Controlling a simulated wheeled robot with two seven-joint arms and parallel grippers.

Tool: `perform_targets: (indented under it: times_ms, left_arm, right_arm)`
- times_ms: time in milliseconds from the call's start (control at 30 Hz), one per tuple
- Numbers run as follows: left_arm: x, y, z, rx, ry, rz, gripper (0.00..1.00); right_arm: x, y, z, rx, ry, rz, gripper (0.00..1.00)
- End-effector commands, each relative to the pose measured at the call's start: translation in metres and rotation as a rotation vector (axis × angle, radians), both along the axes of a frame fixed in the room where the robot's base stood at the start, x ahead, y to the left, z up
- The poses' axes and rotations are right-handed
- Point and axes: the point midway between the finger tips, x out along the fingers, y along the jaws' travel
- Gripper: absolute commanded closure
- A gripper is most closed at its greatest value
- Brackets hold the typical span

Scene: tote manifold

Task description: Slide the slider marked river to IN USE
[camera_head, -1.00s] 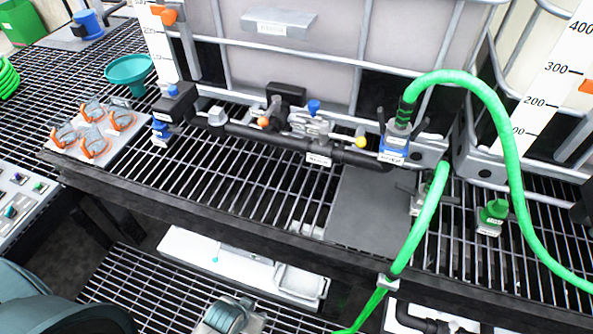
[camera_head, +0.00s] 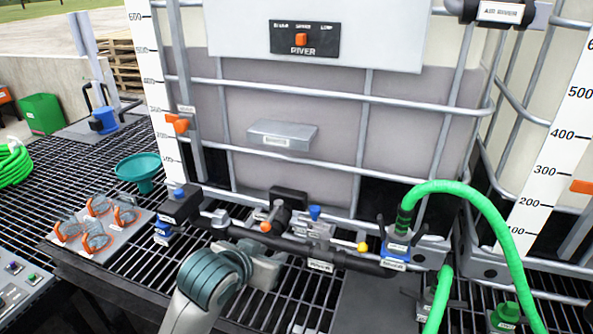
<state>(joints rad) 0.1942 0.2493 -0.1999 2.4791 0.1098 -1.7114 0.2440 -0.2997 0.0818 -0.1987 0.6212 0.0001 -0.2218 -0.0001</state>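The slider marked RIVER (camera_head: 301,39) is an orange knob on a black plate (camera_head: 326,40) on the white board at the front of the tank. The knob sits near the plate's middle, under the middle of three small labels that are hard to read. My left gripper (camera_head: 266,268) shows low in the view, in front of the dark pipe and well below the slider, apart from it. Its fingers are not clear enough to tell whether they are open. My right gripper is not in view.
A caged tank has a jutting grey box (camera_head: 282,135) on its front, below the slider. The dark pipe (camera_head: 340,258) carries valves along the tank's foot. A green hose (camera_head: 478,200) arches at the right. A teal funnel (camera_head: 139,170) and orange-grey clips (camera_head: 98,204) are at left.

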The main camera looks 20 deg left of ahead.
Motion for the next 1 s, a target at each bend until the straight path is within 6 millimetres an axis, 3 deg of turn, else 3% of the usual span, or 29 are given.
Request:
perform_targets:
  times_ms: [33,200,433,800,1000]
  left_arm:
    - [0.013,0.001,0.025,-0.001,-0.044,0.001,0.67]
    - [0.043,0.002,0.098,-0.015,-0.167,0.01,0.67]
    - [0.066,0.004,0.201,-0.032,-0.329,0.022,0.67]
    - [0.063,0.01,0.361,-0.062,-0.576,0.044,0.67]
    - [0.053,0.012,0.404,-0.073,-0.645,0.052,0.67]
  right_arm:
    - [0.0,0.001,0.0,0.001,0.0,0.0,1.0]
    - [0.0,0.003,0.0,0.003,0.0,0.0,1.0]
    - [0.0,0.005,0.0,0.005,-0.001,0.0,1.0]
    - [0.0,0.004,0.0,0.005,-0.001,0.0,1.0]
    - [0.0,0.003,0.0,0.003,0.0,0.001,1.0]
